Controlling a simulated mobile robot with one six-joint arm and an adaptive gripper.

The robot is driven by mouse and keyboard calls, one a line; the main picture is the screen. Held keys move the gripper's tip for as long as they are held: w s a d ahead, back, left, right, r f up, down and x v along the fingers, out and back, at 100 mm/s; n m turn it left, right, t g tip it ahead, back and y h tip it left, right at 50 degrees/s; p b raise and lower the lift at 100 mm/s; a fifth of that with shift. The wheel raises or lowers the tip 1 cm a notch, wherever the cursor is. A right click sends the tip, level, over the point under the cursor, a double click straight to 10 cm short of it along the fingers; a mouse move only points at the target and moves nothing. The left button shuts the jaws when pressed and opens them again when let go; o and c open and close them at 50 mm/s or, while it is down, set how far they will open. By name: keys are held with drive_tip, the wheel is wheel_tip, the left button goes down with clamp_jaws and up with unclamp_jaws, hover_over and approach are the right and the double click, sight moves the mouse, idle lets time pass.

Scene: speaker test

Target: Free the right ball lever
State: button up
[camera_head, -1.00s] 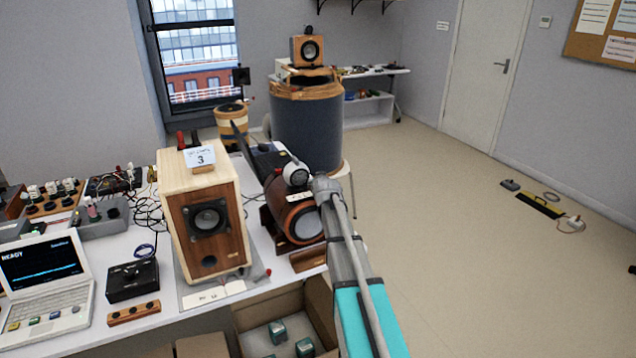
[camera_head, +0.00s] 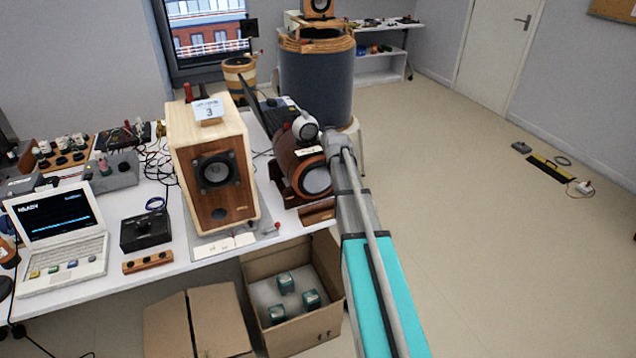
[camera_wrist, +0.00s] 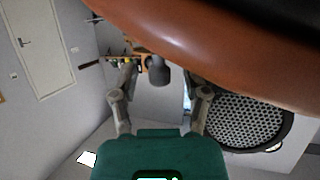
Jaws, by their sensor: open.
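A small red ball (camera_head: 277,225) on a short lever shows at the front right of the base plate (camera_head: 262,233) under the wooden speaker (camera_head: 215,170) marked 3. I see no second ball lever. A brown round-bodied speaker (camera_head: 288,168) stands to its right, beneath my wrist. My gripper (camera_wrist: 165,78) shows in the wrist view with its two fingers apart and nothing visibly held. A dark rounded knob-like thing (camera_wrist: 158,70) shows between the fingers; I cannot tell what it is or how far off. In the head view my fingers cannot be made out.
A glossy orange-brown curved surface (camera_wrist: 230,60) lies close across the top of the wrist view, with a round grille (camera_wrist: 247,125) at right. An open carton (camera_head: 325,325) with small teal boxes stands below the table edge. A laptop (camera_head: 55,235) is at left.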

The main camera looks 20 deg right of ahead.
drive_tip(key=shift+w+d+n+y, duration=0.15)
drive_tip(key=shift+d+n+y, duration=0.15)
drive_tip(key=shift+n+y, duration=0.5)
drive_tip(key=shift+w+d+n+y, duration=0.1)
drive_tip(key=shift+d+n+y, duration=0.15)
drive_tip(key=shift+n+y, duration=0.55)
